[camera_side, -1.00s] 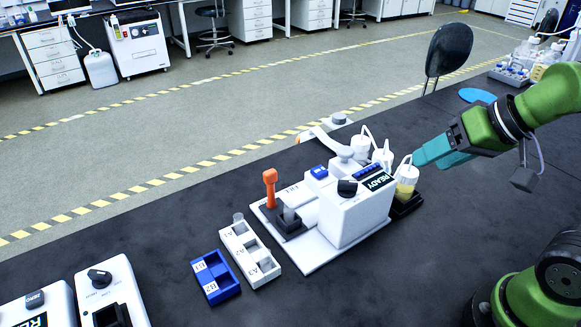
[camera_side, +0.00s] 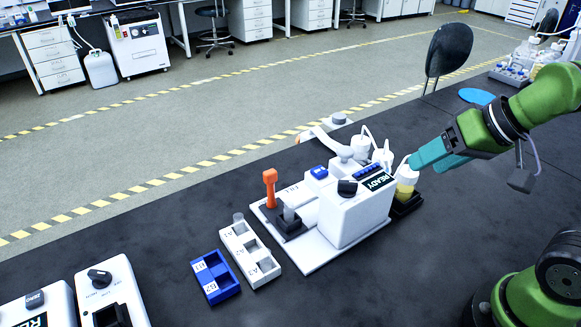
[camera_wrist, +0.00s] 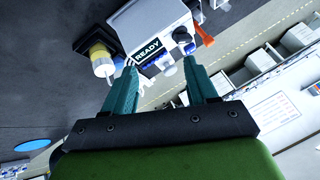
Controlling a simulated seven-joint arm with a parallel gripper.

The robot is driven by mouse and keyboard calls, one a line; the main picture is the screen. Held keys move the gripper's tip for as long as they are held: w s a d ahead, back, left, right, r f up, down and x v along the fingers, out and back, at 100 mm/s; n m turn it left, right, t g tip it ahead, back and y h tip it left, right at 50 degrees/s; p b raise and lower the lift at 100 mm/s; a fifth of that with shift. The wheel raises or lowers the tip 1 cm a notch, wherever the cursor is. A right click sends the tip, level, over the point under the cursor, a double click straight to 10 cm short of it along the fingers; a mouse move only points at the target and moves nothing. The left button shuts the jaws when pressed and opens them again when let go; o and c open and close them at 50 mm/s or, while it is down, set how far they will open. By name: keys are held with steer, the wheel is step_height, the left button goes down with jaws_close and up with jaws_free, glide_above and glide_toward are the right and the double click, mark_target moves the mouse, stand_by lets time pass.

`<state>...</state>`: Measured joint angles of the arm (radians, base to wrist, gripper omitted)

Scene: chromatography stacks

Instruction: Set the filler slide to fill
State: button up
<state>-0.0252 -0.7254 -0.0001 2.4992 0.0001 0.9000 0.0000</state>
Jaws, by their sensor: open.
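The white filler (camera_side: 345,222) stands mid-table in the side view, with a lit READY display and a black knob (camera_side: 347,188). At its left is a black slide block (camera_side: 286,232) with an upright orange handle (camera_side: 270,190) and a small clear vessel, beside a FILL label. The orange handle also shows partly in the wrist view (camera_wrist: 203,35), behind the filler. My gripper (camera_side: 428,158) is open and empty, at the right of the filler and close to the yellow-liquid bottle. In the wrist view, its fingers (camera_wrist: 160,64) are spread below the READY display.
A white rack (camera_side: 236,238) and a blue rack (camera_side: 224,292) stand left of the filler. A yellow-liquid bottle (camera_side: 405,182) and white-capped bottles with tubes stand at its right and back. Another white device (camera_side: 112,285) is at front left.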

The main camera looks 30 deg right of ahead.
steer(key=w+a+n+g+h, duration=0.1)
steer(key=w+a+n+g, duration=0.25)
steer(key=w+a, duration=1.2)
steer(key=t+h, duration=0.1)
glide_toward(271, 172)
steer(key=x, duration=0.9)
steer(key=shift+f, duration=0.1)
steer(key=shift+c, duration=0.4)
jaws_close()
